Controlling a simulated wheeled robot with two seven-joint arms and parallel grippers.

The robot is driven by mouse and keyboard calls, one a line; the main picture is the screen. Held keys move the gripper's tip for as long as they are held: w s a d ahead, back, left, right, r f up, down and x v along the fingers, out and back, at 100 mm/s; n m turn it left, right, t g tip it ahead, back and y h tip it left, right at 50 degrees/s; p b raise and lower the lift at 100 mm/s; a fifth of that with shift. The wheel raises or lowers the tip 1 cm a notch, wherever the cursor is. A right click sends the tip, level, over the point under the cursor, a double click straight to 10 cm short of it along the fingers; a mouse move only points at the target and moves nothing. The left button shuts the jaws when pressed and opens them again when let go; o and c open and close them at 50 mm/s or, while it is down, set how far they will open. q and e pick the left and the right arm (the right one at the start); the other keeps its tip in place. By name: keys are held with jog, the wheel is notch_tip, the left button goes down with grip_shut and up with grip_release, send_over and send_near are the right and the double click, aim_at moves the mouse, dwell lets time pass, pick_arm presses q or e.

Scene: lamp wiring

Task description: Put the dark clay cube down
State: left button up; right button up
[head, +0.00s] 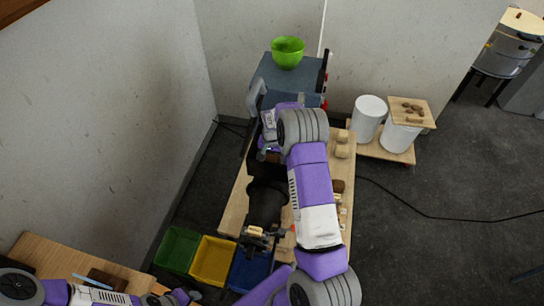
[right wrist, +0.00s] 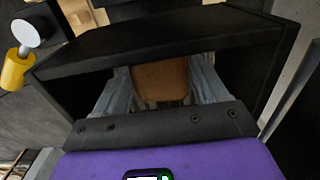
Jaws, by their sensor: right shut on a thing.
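The brown clay cube (right wrist: 160,78) shows in the right wrist view between the grey fingers of my right gripper (right wrist: 160,92), which is shut on it. Dark walls surround the fingers and the cube in that view. In the head view my right gripper (head: 268,150) is over the back part of a black machine (head: 265,203) on the wooden table (head: 232,212). The held cube is hidden there, so I cannot tell whether it touches anything below. My left arm shows at the lower left of the head view, but its fingertips are not clear.
Pale blocks (head: 342,151) stand on the table's right side. Green (head: 178,250), yellow (head: 213,262) and blue (head: 248,270) bins stand at the front. A green bowl (head: 288,52) sits on a cabinet behind. White buckets (head: 369,117) stand at right. The floor further right is mostly clear.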

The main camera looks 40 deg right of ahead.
jog(key=shift+d+f, duration=0.2)
jog(key=shift+f, duration=0.05)
jog(key=shift+a, duration=0.1)
jog(key=shift+f, duration=0.1)
jog(key=o, duration=1.5)
jog(key=shift+c, duration=0.2)
notch_tip(320, 180, up, 8)
jog(key=b, duration=0.1)
jog(key=shift+s+f, duration=0.1)
jog(key=shift+f, duration=0.1)
